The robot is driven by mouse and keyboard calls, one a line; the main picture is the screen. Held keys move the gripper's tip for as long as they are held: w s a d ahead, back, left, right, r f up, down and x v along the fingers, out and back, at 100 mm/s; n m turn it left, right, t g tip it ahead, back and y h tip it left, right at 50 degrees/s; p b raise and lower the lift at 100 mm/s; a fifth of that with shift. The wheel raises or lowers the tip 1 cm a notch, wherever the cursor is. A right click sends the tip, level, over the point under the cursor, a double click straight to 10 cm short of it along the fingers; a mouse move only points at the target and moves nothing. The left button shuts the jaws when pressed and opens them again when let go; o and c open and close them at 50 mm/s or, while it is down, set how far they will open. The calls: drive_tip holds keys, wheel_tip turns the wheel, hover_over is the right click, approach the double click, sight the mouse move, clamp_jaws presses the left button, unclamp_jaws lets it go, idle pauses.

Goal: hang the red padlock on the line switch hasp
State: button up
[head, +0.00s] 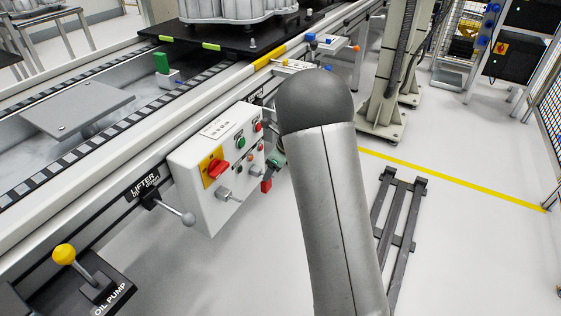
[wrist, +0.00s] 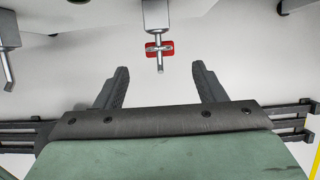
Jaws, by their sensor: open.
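The red padlock (head: 266,185) hangs low at the right of the white control box in the head view. In the wrist view the red padlock (wrist: 152,50) shows below a grey peg (wrist: 155,15), ahead of the fingertips. My gripper (wrist: 161,78) is open and empty, its two dark fingers apart on either side of the padlock's line and short of it. In the head view my arm hides most of the gripper. A grey metal fitting (head: 224,195), apparently the line switch hasp, sticks out below the red rotary switch (head: 217,168) on its yellow plate.
The white control box (head: 205,205) carries several buttons. A ball-ended lifter lever (head: 186,217) sticks out at its left, and a yellow-knobbed oil pump lever (head: 65,254) stands further left. A dark floor frame (head: 396,230) lies at right. Floor before the box is clear.

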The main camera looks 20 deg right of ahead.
drive_tip(key=b+x, duration=0.2)
drive_tip(key=x, duration=0.7)
drive_tip(key=shift+f, duration=0.1)
drive_tip(key=c, duration=1.1)
drive_tip(key=shift+r, duration=0.2)
drive_tip(key=shift+s+d+r+p, duration=0.1)
drive_tip(key=shift+s+r+p, duration=0.05)
drive_tip(key=shift+r+p, duration=0.35)
drive_tip(key=shift+d+f, duration=0.1)
drive_tip(key=shift+s+d, duration=1.1)
drive_tip(key=shift+s, duration=0.05)
